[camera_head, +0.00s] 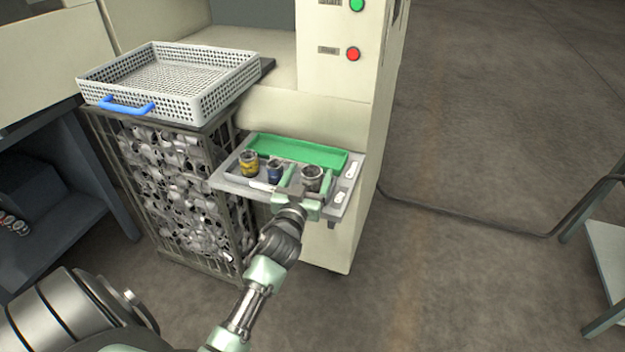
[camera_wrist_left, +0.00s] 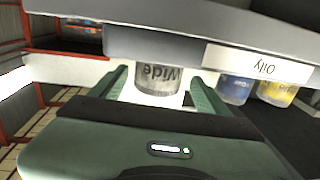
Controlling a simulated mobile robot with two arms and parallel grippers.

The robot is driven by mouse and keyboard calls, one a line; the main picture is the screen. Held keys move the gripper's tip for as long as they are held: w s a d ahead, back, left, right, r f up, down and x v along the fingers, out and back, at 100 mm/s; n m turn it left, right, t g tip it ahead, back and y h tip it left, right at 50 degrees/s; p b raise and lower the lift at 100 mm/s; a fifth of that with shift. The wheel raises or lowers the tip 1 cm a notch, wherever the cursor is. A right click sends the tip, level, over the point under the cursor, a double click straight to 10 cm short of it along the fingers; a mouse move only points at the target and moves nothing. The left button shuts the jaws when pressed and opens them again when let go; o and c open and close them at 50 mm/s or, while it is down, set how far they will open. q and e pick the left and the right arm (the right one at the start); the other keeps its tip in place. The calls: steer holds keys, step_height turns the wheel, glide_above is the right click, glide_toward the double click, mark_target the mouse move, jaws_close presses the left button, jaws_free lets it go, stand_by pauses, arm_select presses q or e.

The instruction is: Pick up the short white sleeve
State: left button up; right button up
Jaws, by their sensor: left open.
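A short pale grey-white sleeve (camera_head: 312,174) with a dark opening stands upright at the front of the grey tray (camera_head: 232,181). In the left wrist view this sleeve (camera_wrist_left: 158,82) bears the word "Wide", upside down. No plainer white sleeve shows. My left gripper (camera_head: 305,184) is open, with one finger on each side of the sleeve; in the left wrist view (camera_wrist_left: 160,92) gaps to the fingers are hard to judge. A yellow sleeve (camera_head: 249,163) and a blue sleeve (camera_head: 274,171) stand to its left. My right gripper is not in view.
A green bin (camera_head: 300,151) lies along the tray's back. A white perforated basket (camera_head: 222,92) with a blue handle (camera_head: 127,106) stands on a cage of metal parts (camera_head: 180,190). Open floor lies right.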

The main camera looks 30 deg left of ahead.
mark_target(314, 165)
arm_select(q)
steer(key=x, duration=0.4)
steer(key=shift+w+d+b, duration=0.1)
steer(key=shift+w+b, duration=0.05)
steer(key=shift+b, duration=0.25)
jaws_close()
steer(key=shift+r, duration=0.1)
